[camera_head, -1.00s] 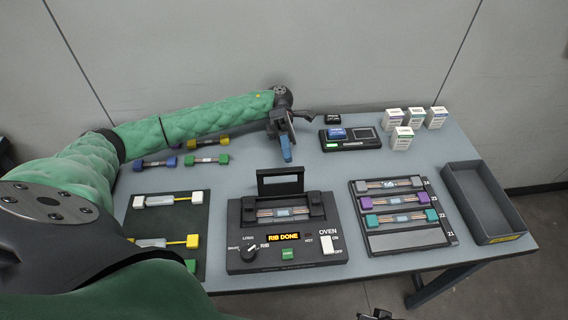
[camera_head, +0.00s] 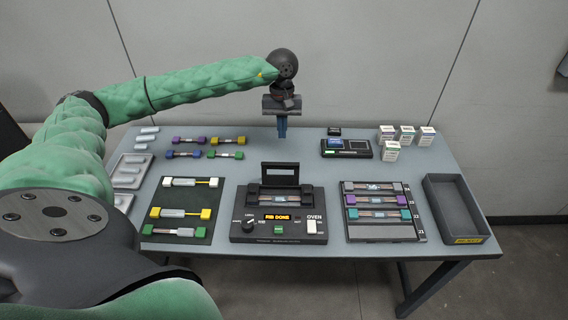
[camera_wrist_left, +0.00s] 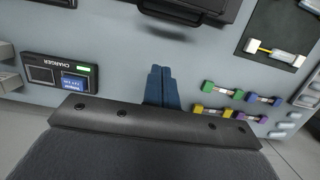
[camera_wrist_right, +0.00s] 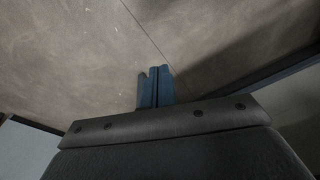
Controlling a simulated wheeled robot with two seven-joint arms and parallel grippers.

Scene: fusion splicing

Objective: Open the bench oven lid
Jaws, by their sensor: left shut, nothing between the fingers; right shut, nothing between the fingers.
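The bench oven (camera_head: 278,220) stands at the front middle of the table. Its dark lid (camera_head: 281,173) stands raised at the back, and a fibre piece (camera_head: 280,199) shows in the bed in front of it. The display reads "RIB DONE". My left gripper (camera_head: 282,127) is shut and empty, above the table behind the oven, with its blue fingers pointing down. In the left wrist view its fingertips (camera_wrist_left: 159,86) are together, with the oven's dark edge (camera_wrist_left: 190,10) at the top. My right gripper (camera_wrist_right: 155,85) is shut and empty in its wrist view, facing bare wall or floor.
A charger (camera_head: 346,149) and several small white boxes (camera_head: 391,150) stand at the back right. A numbered rack (camera_head: 384,231) and an empty dark tray (camera_head: 457,207) lie right of the oven. A dark mat (camera_head: 152,199) with fibre pieces lies left. The table behind the oven is clear.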

